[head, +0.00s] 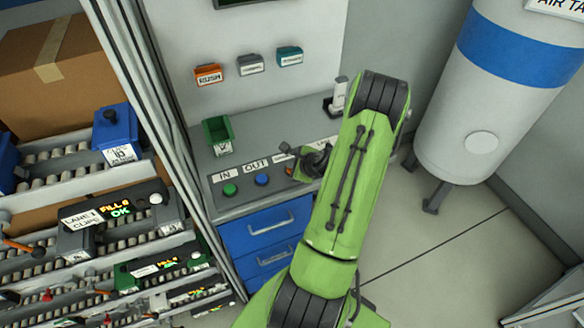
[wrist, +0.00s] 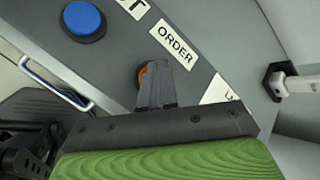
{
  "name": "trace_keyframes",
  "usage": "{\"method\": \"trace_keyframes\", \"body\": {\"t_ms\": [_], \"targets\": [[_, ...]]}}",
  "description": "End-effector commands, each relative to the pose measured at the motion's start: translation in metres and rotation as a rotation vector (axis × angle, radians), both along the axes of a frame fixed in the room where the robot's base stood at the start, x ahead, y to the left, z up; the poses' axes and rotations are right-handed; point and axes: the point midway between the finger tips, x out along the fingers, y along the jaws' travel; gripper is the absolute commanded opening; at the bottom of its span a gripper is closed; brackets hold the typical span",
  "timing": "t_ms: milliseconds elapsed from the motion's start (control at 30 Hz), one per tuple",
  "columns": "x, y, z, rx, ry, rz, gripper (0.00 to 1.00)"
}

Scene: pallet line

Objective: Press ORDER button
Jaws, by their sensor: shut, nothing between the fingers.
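The ORDER label (wrist: 173,44) lies on the grey desk top in the wrist view. Just below it an orange button (wrist: 142,74) shows only in part, with my gripper (wrist: 154,82) covering the rest. The fingers are shut and empty, with their tips over or at the button; I cannot tell whether they touch it. In the head view my gripper (head: 299,173) is low over the desk, and a sliver of the orange button (head: 289,171) shows beside it.
A blue button (wrist: 83,19) sits beside the orange one, and a green button (head: 230,190) is further left. IN and OUT labels stand behind them. A green bin (head: 218,136) is on the desk (head: 262,128). A white-handled device (head: 340,92) stands at the back right.

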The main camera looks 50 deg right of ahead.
Motion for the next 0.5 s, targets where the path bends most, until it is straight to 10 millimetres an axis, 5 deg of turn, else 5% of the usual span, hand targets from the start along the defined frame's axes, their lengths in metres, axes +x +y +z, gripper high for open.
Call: {"method": "trace_keyframes", "body": {"t_ms": [500], "targets": [[0.0,0.0,0.017,0.001,0.001,0.001,0.0]]}}
